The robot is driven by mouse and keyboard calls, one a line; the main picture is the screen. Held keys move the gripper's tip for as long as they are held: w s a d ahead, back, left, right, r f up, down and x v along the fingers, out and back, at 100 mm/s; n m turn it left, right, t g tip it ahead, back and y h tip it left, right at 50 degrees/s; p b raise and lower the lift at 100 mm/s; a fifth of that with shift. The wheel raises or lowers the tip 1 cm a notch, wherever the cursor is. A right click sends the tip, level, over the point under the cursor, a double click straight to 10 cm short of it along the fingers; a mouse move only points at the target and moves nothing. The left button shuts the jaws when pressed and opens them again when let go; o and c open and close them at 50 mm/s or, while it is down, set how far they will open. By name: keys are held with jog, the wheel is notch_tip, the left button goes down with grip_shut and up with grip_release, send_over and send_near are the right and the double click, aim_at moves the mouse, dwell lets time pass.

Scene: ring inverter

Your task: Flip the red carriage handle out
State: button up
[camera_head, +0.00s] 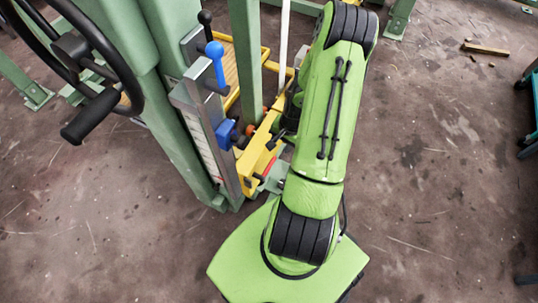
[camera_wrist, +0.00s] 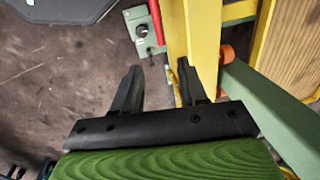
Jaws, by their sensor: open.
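The red carriage handle (camera_wrist: 156,20) shows in the wrist view as a thin red bar at the top, beside a yellow upright. It hangs next to a small grey-green box with a dark knob (camera_wrist: 142,30). My gripper (camera_wrist: 160,65) is open and empty. Its two black fingers point toward the handle, whose lower end lies just beyond the gap between the fingertips, apart from them in the picture. The right fingertip overlaps the yellow frame; contact cannot be told. In the head view a small red part (camera_head: 269,166) shows by the yellow carriage (camera_head: 256,150); my arm hides much there.
A green column (camera_head: 170,110) with a black handwheel (camera_head: 100,60) stands at left. A blue-knobbed lever (camera_head: 215,52) and a blue block (camera_head: 226,133) are on the column's rail. A wooden-topped yellow tray (camera_wrist: 291,45) is at right in the wrist view. Open floor lies right.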

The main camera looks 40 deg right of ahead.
aim_at(273, 160)
jog(key=f+b, duration=0.1)
jog(key=f, duration=0.3)
jog(key=w+f+b, duration=0.1)
jog(key=f+b, duration=0.1)
jog(key=f, duration=0.3)
jog(key=w+f+b, duration=0.1)
jog(key=f, duration=0.3)
jog(key=shift+w+a+f, duration=0.25)
jog(key=shift+a+f, duration=0.1)
jog(key=shift+a, duration=0.05)
grip_shut()
